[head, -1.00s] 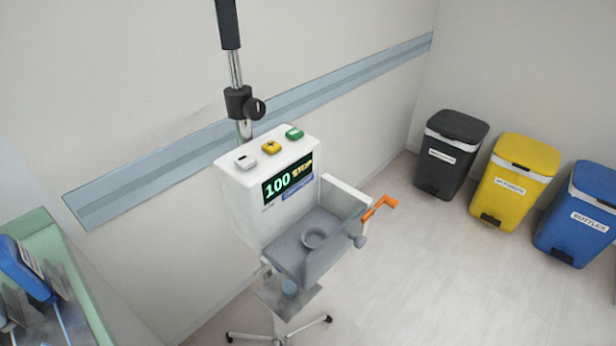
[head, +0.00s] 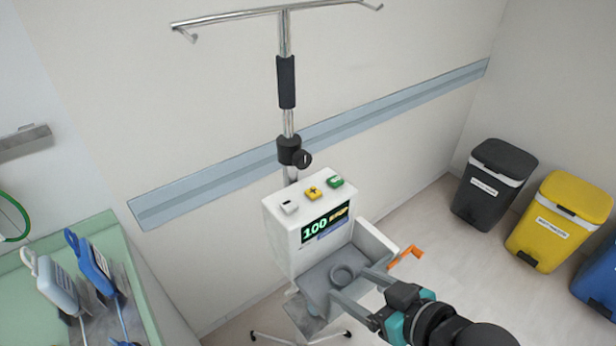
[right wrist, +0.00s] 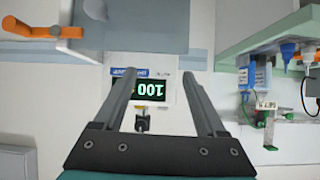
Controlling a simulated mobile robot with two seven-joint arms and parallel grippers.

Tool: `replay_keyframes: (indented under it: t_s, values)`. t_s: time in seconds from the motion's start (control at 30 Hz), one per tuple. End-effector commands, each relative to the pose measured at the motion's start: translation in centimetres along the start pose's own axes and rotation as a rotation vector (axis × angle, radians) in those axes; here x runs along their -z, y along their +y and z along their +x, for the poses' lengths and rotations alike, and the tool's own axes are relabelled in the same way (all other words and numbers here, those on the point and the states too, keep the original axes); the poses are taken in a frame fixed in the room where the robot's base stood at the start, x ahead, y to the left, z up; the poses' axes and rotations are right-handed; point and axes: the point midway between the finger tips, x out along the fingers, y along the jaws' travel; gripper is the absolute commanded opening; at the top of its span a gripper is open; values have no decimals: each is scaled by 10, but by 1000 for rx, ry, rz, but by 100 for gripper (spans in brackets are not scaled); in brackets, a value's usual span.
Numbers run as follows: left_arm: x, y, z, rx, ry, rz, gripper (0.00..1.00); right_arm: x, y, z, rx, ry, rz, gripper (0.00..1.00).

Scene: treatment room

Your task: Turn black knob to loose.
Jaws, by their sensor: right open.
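The black knob (head: 303,158) sticks out to the right of the black clamp collar (head: 289,150) on the metal pole, above the white pump. My right gripper (head: 350,283) is open and empty. It reaches in from the lower right, in front of the pump's grey tray and well below the knob. In the right wrist view its two fingers (right wrist: 157,75) are spread, with the upside-down pump display (right wrist: 150,90) between them. A small dark part, probably the knob (right wrist: 142,124), shows beyond the yellow button there. My left gripper is not in view.
The white pump (head: 285,240) has buttons on top, a lit display and an orange crank (head: 407,257) at its right. Bins, including a black one (head: 490,190), stand at right.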

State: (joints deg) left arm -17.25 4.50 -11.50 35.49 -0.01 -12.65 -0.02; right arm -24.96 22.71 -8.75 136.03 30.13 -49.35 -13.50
Motion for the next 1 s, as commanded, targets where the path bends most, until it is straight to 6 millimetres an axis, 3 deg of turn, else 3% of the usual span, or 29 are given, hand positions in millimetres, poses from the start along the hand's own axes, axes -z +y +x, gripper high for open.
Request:
replay_keyframes:
  t_s: [0.1, 0.3, 0.43, 0.63, 1.0]
  values:
    - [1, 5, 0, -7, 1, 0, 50, 41, 6, -1, 41, 185, -43, 74]
    - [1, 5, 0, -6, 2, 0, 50, 95, 25, -14, 50, 438, -48, 74]
    - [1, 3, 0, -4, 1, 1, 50, 113, 35, -23, 38, 525, -38, 74]
    - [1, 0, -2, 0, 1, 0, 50, 124, 41, -22, 27, 563, -29, 74]
    - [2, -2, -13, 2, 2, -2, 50, 154, 39, 22, 28, 565, -27, 74]
